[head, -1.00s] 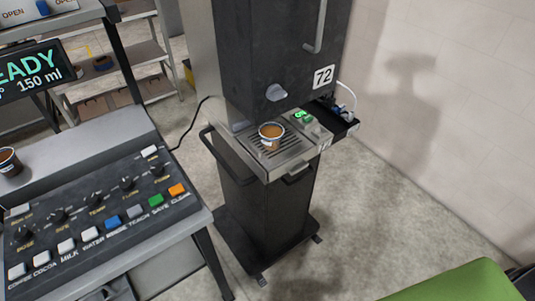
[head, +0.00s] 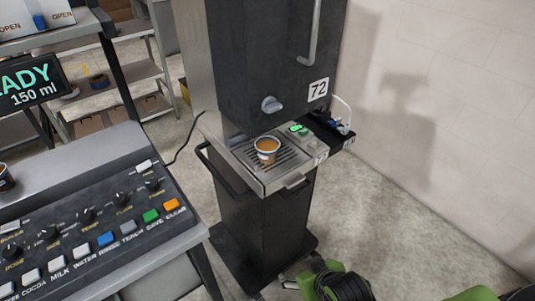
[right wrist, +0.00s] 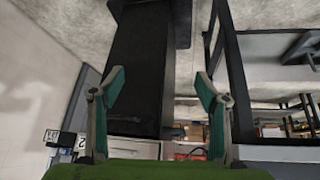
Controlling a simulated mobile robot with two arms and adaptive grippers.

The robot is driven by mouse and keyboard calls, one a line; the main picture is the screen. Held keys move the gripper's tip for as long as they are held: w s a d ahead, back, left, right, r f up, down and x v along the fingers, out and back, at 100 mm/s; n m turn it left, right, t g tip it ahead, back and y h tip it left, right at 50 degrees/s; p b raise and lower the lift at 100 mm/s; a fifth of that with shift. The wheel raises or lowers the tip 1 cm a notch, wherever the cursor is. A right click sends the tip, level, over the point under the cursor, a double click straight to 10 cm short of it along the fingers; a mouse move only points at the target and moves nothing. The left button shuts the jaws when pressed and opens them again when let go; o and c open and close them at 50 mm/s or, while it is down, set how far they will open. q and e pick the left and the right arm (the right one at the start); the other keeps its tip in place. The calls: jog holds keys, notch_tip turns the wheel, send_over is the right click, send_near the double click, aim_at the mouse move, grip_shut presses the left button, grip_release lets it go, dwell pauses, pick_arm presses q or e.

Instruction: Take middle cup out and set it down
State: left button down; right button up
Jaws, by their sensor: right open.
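A small white cup with a dark band (head: 267,148), filled with something brown, stands upright on the slotted drip tray (head: 247,171) of the tall dark dispenser marked 72 (head: 272,70). A second cup (head: 5,178) is cut off by the left edge of the head view. My right gripper (head: 290,282) shows at the bottom of the head view, low in front of the dispenser's base and well below the cup. In the right wrist view its two fingers are apart with nothing between them (right wrist: 160,88). No cup can be made out there. My left gripper is not in view.
A button console (head: 95,240) on a grey counter stands at left, beside the dispenser. A handle rail (head: 222,170) runs along the tray's left side. A small side shelf (head: 335,135) with a cable sits right of the tray. Floor is clear at right.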

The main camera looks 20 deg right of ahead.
jog(key=w+r+m+t, duration=0.1)
jog(key=w+r+t, duration=0.5)
jog(key=w+r, duration=0.5)
jog(key=t+h, duration=0.1)
jog(key=t, duration=0.4)
send_near(272, 153)
jog(key=shift+m, duration=0.4)
jog(key=w+p, duration=0.1)
jog(key=w, duration=0.7)
jog(key=shift+w+d, duration=0.1)
jog(key=shift+w, duration=0.05)
jog(key=w, duration=0.1)
jog(key=w+p, duration=0.1)
jog(key=w, duration=0.1)
jog(key=w+p, duration=0.1)
jog(key=shift+w+r, duration=0.2)
jog(key=shift+r, duration=0.1)
jog(key=shift+w+f, duration=0.1)
jog(key=shift+w, duration=0.3)
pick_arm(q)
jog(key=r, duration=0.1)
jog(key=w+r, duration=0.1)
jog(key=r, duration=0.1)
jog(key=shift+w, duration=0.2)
pick_arm(e)
jog(key=c, duration=1.3)
